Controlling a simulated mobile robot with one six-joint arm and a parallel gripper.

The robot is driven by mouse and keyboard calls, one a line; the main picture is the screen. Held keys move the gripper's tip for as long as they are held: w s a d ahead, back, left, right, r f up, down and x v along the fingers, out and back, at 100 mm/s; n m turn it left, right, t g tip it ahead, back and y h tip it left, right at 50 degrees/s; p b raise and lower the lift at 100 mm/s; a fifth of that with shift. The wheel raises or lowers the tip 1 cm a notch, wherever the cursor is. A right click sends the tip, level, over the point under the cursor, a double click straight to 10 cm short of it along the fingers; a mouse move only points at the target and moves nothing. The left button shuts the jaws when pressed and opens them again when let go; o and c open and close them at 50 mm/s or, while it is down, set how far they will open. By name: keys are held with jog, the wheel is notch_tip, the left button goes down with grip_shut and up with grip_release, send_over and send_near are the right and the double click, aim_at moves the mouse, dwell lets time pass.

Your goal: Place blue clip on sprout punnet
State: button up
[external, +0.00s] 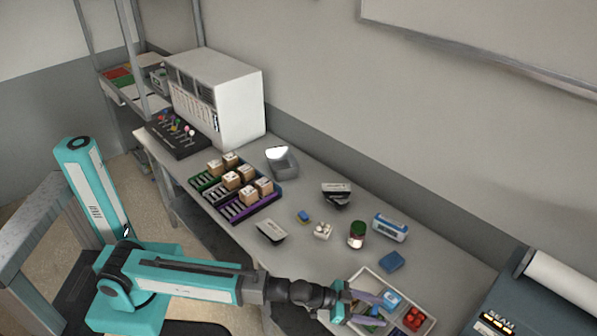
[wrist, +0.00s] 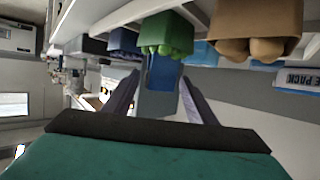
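My gripper (external: 371,308) is at the divided white tray (external: 357,283) at the front right of the table. Its two purple-grey fingers stand apart, also in the wrist view (wrist: 158,98). A blue upright piece (wrist: 162,72) shows between and beyond the fingertips; I cannot tell whether it is the blue clip or whether they touch it. A green punnet with round green contents (wrist: 166,35) is just above it in the picture and may be the sprout punnet. In the external view a small blue piece (external: 304,216) lies mid-table and a blue block (external: 391,261) lies behind the tray.
Red pieces (external: 414,318) are in the tray. A brown box of rounded items (wrist: 252,30) is beside the green punnet. A jar (external: 357,236), a blue-white device (external: 390,228) and a small white carton (external: 323,231) stand behind my gripper. Racks of boxes (external: 252,205) stand further left.

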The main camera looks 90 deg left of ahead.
jog(key=shift+r, duration=0.2)
jog(key=shift+v, duration=1.65)
jog(key=b, duration=0.2)
jog(key=shift+w+f+b, duration=0.25)
jog(key=shift+b, duration=0.05)
jog(key=b, duration=0.8)
jog(key=shift+s+r, duration=0.15)
jog(key=shift+r, duration=0.1)
jog(key=s+b, duration=0.1)
jog(key=b, duration=0.5)
jog(key=shift+r, duration=0.15)
jog(key=s+b, duration=0.1)
jog(key=b, duration=0.5)
jog(key=shift+s+r, duration=0.1)
jog(key=shift+s, duration=0.25)
jog(key=b, duration=0.1)
send_near(374, 309)
jog(key=shift+v, duration=0.8)
jog(key=shift+a, duration=0.1)
